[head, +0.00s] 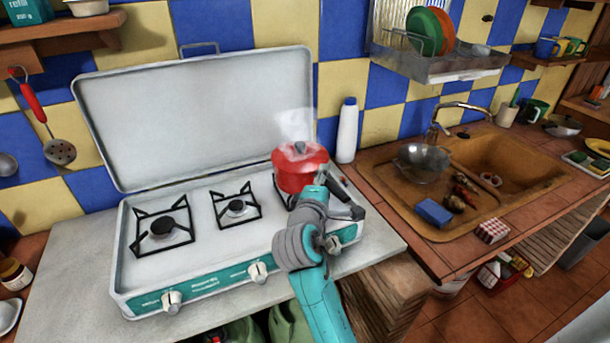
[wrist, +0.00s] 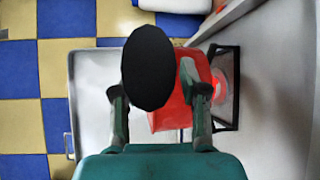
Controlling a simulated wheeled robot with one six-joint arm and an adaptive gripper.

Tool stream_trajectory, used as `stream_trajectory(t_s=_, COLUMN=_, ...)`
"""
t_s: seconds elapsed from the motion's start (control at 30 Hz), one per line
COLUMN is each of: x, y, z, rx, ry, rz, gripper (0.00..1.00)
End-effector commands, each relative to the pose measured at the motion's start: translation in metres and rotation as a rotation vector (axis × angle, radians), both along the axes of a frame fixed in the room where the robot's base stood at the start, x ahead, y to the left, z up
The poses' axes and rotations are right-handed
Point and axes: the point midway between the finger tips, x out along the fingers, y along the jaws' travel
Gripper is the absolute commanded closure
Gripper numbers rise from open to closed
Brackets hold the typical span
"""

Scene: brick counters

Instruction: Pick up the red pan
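The red pan (head: 298,170) is at the right burner of the stove in the head view, with its lid on and steam above it. A dark handle (head: 337,182) sticks out toward the lower right. My gripper (head: 325,190) is at the pan's front right side, partly hiding it. In the wrist view, the fingers of my gripper (wrist: 153,88) are spread apart. A black oval part (wrist: 148,68), which looks like the handle's end, shows between them, with a gap on its right. The red pan (wrist: 168,116) shows behind it. Contact cannot be told.
The white stove (head: 200,262) has two bare burners left of the pan and a raised lid (head: 195,115) behind. A white bottle (head: 347,130) stands right of the stove. A burner (wrist: 225,88) glows red beside the pan. A sink (head: 525,165) is at the right.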

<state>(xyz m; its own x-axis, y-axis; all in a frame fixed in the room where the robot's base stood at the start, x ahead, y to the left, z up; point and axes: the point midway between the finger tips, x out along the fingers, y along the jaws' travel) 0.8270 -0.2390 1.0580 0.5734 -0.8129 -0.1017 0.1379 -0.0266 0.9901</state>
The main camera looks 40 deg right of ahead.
Motion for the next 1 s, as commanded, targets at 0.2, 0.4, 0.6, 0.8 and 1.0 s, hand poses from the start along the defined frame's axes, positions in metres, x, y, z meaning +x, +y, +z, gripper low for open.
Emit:
stream_trajectory(t_s=0.2, x=0.0, y=0.0, z=0.0, rx=0.0, ry=0.0, rz=0.0, gripper=1.0)
stream_trajectory(t_s=0.4, x=0.0, y=0.0, z=0.002, rx=-0.002, ry=-0.005, rz=0.0, gripper=1.0)
stream_trajectory(t_s=0.6, x=0.0, y=0.0, z=0.003, rx=-0.002, ry=-0.005, rz=0.0, gripper=1.0)
stream_trajectory(t_s=0.8, x=0.0, y=0.0, z=0.021, rx=-0.002, ry=-0.01, rz=0.0, gripper=1.0)
stream_trajectory(t_s=1.0, x=0.0, y=0.0, z=0.056, rx=-0.002, ry=-0.011, rz=0.001, gripper=1.0)
